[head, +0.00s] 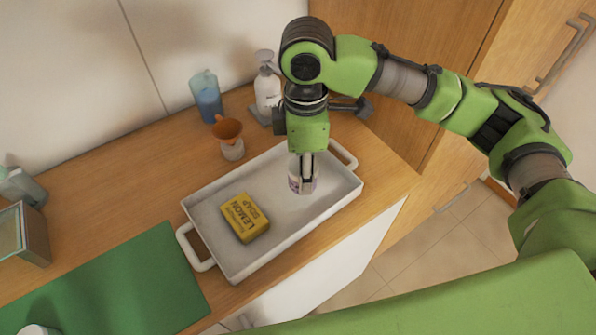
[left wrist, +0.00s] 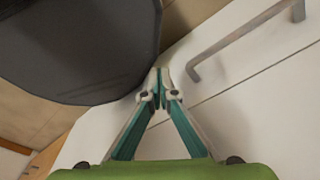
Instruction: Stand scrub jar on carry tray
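The scrub jar (head: 293,184), small and whitish with a dark purplish label, is upright at the right end of the white carry tray (head: 232,272). My right gripper (head: 306,186) points down at the jar, with a finger across its near side; the far finger is mostly hidden. It appears shut on the jar. The jar's base is at or very near the tray floor; I cannot tell if it bears on it. My left gripper (left wrist: 160,76) shows only in the left wrist view, its fingertips together with nothing between them.
A yellow lemon soap box (head: 245,217) lies in the tray's left half. A green mat (head: 110,285) lies left. In the left wrist view is a cabinet handle (left wrist: 240,42).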

